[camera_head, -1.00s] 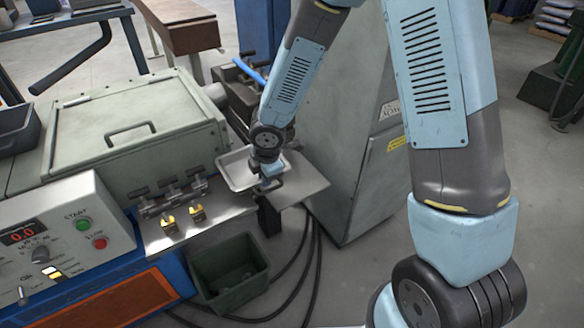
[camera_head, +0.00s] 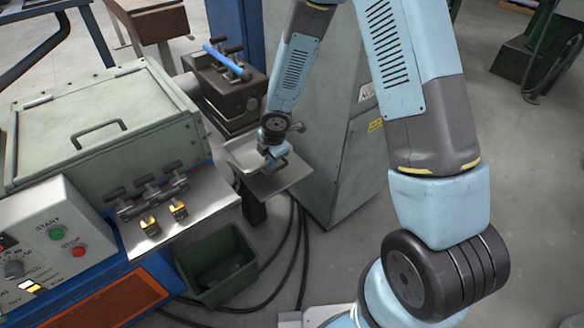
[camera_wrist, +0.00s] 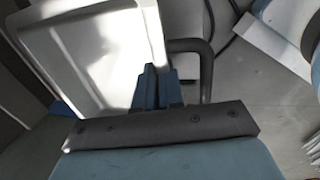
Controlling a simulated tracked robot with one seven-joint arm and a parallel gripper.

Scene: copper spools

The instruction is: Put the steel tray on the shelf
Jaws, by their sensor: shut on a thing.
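The pale, shallow steel tray (camera_head: 240,152) is in the middle of the head view, partly behind my wrist. My gripper (camera_head: 270,163) is shut on the tray's near right side. In the wrist view the tray (camera_wrist: 85,55) fills the upper left, and the blue fingers of my gripper (camera_wrist: 158,82) meet its rim beside a dark curved bar. A flat grey metal plate (camera_head: 292,178), seemingly the shelf, lies just right of and below the tray. The tray overlaps the plate in the picture; whether they touch I cannot tell.
A tall grey cabinet (camera_head: 345,150) stands close at right. Black cables (camera_head: 292,245) run along the floor.

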